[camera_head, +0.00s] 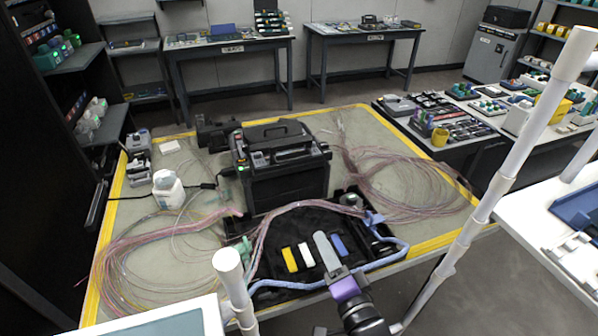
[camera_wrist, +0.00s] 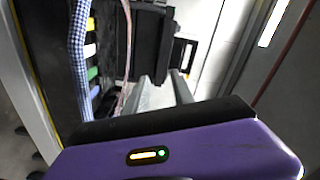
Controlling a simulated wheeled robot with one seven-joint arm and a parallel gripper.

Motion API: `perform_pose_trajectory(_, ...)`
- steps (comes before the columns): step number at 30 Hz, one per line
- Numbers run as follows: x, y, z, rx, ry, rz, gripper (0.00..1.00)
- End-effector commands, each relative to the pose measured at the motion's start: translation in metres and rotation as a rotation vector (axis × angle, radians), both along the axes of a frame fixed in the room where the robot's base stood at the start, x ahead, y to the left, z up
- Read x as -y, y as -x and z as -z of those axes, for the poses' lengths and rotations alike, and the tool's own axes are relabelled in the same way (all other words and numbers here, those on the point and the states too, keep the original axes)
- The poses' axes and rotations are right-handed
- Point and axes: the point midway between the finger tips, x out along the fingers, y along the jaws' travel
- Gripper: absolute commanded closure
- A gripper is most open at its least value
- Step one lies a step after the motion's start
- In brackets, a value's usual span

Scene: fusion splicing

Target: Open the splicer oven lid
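The black fusion splicer (camera_head: 285,185) stands on the work table, with a carry handle on top and small green lights at its left front. The oven lid cannot be clearly told apart from the other dark parts on its top. My gripper (camera_head: 322,238) is in front of the splicer, to its lower right, over the black tray, and apart from the splicer. In the wrist view my gripper (camera_wrist: 164,85) shows two grey fingers with an empty gap between them. The splicer's dark body (camera_wrist: 150,45) lies beyond the fingertips.
The black tray (camera_head: 270,268) holds yellow, white and blue pieces. A blue-white cable (camera_head: 385,262) curves along its front. Pink fibre coils (camera_head: 400,180) lie right, with more at left. A white bottle (camera_head: 168,188) stands left. White posts (camera_head: 500,180) rise nearer me.

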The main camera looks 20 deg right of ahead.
Motion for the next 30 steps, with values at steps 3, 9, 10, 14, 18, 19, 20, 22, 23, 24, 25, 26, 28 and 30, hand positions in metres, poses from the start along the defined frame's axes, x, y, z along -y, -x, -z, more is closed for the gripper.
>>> perform_pose_trajectory(3,0.001,-0.056,-0.02,0.046,-0.147,-0.006,0.71)
perform_pose_trajectory(9,0.002,-0.113,-0.051,0.087,-0.323,-0.02,0.71)
perform_pose_trajectory(10,0.003,-0.118,-0.054,0.091,-0.339,-0.022,0.71)
perform_pose_trajectory(14,0.003,-0.132,-0.063,0.097,-0.381,-0.026,0.71)
perform_pose_trajectory(18,0.003,-0.145,-0.067,0.099,-0.391,-0.027,0.71)
perform_pose_trajectory(19,0.003,-0.149,-0.068,0.1,-0.389,-0.028,0.71)
perform_pose_trajectory(20,0.003,-0.153,-0.069,0.101,-0.39,-0.027,0.71)
perform_pose_trajectory(22,0.003,-0.164,-0.071,0.101,-0.388,-0.028,0.71)
perform_pose_trajectory(23,0.003,-0.169,-0.07,0.1,-0.389,-0.028,0.71)
perform_pose_trajectory(24,0.003,-0.175,-0.071,0.1,-0.388,-0.028,0.71)
perform_pose_trajectory(25,0.003,-0.18,-0.072,0.1,-0.388,-0.028,0.71)
perform_pose_trajectory(26,0.003,-0.184,-0.072,0.099,-0.388,-0.027,0.71)
perform_pose_trajectory(28,0.003,-0.193,-0.072,0.099,-0.389,-0.027,0.71)
perform_pose_trajectory(30,0.003,-0.2,-0.073,0.1,-0.389,-0.027,0.71)
